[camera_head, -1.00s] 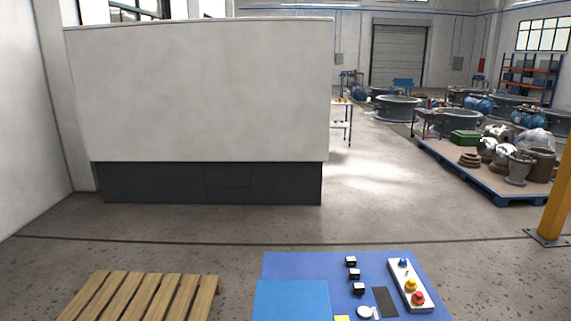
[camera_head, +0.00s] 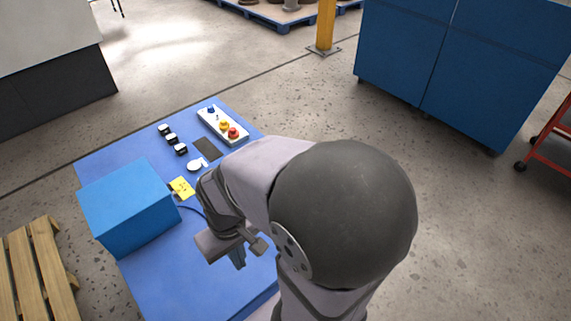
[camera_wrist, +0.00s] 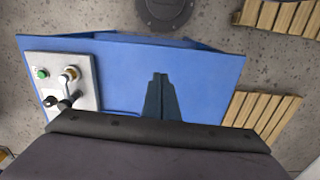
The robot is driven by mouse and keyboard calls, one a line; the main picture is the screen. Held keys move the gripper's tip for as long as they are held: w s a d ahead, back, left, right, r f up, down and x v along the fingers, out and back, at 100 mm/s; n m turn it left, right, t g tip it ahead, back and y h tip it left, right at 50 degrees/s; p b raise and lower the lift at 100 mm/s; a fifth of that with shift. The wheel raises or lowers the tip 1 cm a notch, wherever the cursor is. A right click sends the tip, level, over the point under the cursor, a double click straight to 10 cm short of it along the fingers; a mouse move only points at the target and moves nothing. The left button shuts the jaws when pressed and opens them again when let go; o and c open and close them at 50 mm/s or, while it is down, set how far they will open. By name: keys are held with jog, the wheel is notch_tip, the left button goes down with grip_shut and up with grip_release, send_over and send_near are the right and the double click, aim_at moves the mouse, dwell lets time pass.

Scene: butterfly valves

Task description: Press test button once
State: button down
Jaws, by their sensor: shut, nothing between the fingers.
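In the head view a white control box (camera_head: 212,124) lies at the far right of the blue table. It carries a blue button (camera_head: 211,110), a yellow button (camera_head: 224,125) and a red button (camera_head: 233,132). In the wrist view a pale panel (camera_wrist: 88,97) at the left carries a green button (camera_wrist: 42,72), a brass-and-white knob (camera_wrist: 71,73) and a dark lever-like part (camera_wrist: 52,102). I cannot read any label marking the test button. My gripper (camera_head: 238,258) is shut and empty over the near part of the table, apart from the control box; its fingers show in the wrist view (camera_wrist: 158,76).
A blue box (camera_head: 130,210) stands on the blue table (camera_head: 165,285) at the left. Several black switches (camera_head: 171,139), a dark pad (camera_head: 207,149), a white round part (camera_head: 196,165) and a yellow note (camera_head: 182,188) lie between. A wooden pallet (camera_head: 40,265) is on the floor.

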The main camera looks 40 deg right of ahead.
jog(key=s+d+f+m+t+y, duration=0.1)
jog(key=s+d+f+m, duration=0.2)
jog(key=d+m, duration=0.35)
jog(key=s+d+f+m+y, duration=0.2)
jog(key=d+f+m, duration=0.25)
jog(key=d, duration=0.35)
jog(key=s+d+f+m+t+y, duration=0.1)
jog(key=s+d+f+m, duration=0.2)
jog(key=d+m, duration=0.35)
jog(key=w+d+r+m+t+h, duration=0.1)
jog(key=w+d+r+m+t, duration=0.2)
jog(key=w+d, duration=0.4)
jog(key=w+d+r+m+t+h, duration=0.1)
jog(key=w+d+r+m+t, duration=0.2)
jog(key=w+d, duration=0.4)
jog(key=shift+r+t, duration=0.5)
jog(key=shift+r, duration=0.35)
jog(key=shift+w+f+m, duration=0.1)
jog(key=shift+f+m, duration=0.05)
jog(key=shift+m, duration=0.1)
notch_tip(320, 180, down, 9)
jog(key=b, duration=0.6)
jog(key=shift+r+b, duration=0.2)
jog(key=shift+b, duration=0.2)
jog(key=shift+f, duration=0.15)
jog(key=shift+f+b, duration=0.3)
jog(key=shift+b, duration=0.2)
